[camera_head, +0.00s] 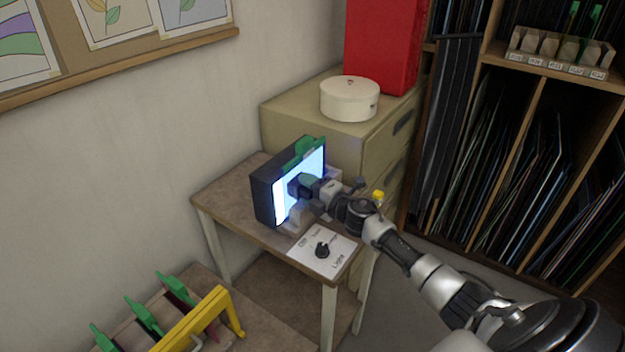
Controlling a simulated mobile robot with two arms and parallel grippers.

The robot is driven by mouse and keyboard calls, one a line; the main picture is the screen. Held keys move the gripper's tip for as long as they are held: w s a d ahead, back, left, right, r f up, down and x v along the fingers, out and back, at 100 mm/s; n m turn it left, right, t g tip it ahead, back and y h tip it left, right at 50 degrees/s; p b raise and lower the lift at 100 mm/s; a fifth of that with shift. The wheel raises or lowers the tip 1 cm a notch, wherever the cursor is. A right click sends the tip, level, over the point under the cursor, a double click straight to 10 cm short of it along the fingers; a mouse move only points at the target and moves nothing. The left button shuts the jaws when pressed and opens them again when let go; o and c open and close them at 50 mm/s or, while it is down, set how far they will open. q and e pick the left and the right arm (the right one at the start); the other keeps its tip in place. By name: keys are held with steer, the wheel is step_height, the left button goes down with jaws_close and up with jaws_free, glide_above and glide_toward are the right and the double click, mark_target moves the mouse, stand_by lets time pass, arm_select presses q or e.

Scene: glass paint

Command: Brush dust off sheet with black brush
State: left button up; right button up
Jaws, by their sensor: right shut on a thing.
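The sheet seems to be the bright panel (312,172) on the front of a dark light box (266,196), which stands upright on a small table. Its glare hides any dust. A green clip (309,146) sits at its top edge. My right gripper (301,187) is in front of the lit face and covers its middle. It is shut on a small dark thing, which looks like the black brush, close to or touching the panel; the gripper hides most of it. My left gripper is out of view.
A drawer cabinet (300,110) with a round white box (349,99) stands behind. A yellow-handled rack (200,317) with green clips is lower left. Shelves of sheets (520,150) stand right.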

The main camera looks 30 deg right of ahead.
steer(key=shift+s, duration=0.1)
steer(key=shift+s+d, duration=0.1)
steer(key=shift+s, duration=0.1)
steer(key=shift+d+p+v, duration=0.1)
steer(key=shift+p+v, duration=0.1)
steer(key=shift+v, duration=1.15)
steer(key=shift+d+p+v, duration=0.15)
steer(key=shift+v, duration=1.25)
steer(key=shift+w, duration=0.1)
steer(key=v, duration=0.3)
steer(key=shift+w+d, duration=0.1)
steer(key=shift+d, duration=0.1)
